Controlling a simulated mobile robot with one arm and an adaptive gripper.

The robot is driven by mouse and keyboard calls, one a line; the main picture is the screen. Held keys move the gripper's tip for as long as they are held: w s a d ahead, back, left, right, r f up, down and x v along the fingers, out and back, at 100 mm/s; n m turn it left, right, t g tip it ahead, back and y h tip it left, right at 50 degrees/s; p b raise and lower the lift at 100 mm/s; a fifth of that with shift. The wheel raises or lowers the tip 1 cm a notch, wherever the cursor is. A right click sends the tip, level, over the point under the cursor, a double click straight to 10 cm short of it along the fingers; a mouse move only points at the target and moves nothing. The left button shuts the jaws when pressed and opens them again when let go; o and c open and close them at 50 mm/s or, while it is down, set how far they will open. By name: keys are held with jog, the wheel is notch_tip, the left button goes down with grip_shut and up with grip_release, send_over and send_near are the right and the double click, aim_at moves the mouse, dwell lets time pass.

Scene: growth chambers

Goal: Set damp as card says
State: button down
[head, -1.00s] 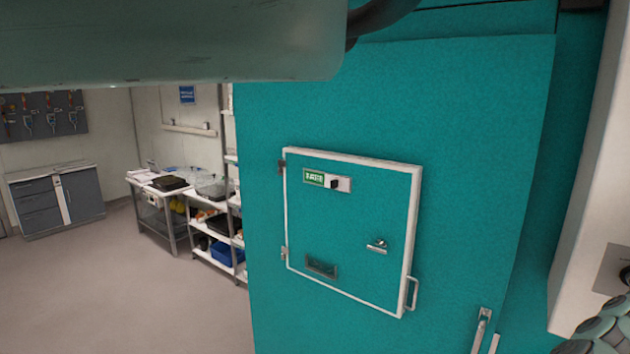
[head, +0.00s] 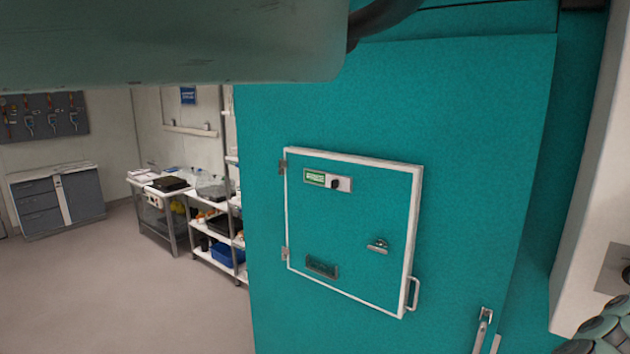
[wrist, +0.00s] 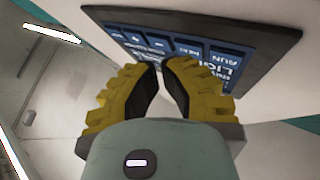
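In the wrist view my gripper (wrist: 161,66) has yellow ribbed fingers with dark inner pads. The fingertips nearly meet, with nothing visible between them. They are close in front of a dark-framed control panel (wrist: 258,62) with blue labelled keys on a pale wall. Some words such as RUN and NEXT read upside down; the fingers hide part of the panel. I cannot tell whether they touch it. In the head view a teal chamber door (head: 450,120) carries a white-framed hatch (head: 350,225) with a small green display (head: 314,178) and a black knob (head: 335,183). No card is readable.
The hatch has a latch (head: 378,246) and a side handle (head: 413,294); a door handle (head: 482,330) is lower right. A pale housing (head: 590,200) stands at the right. Shelving and a workbench (head: 160,188) stand at left. The floor (head: 120,300) there is clear.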

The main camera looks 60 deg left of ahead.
jog(key=shift+s, duration=0.4)
jog(key=shift+s+d, duration=0.25)
jog(key=shift+s, duration=0.55)
jog(key=shift+s+d, duration=0.25)
jog(key=shift+s, duration=0.5)
jog(key=shift+s+d, duration=0.25)
jog(key=shift+s, duration=0.55)
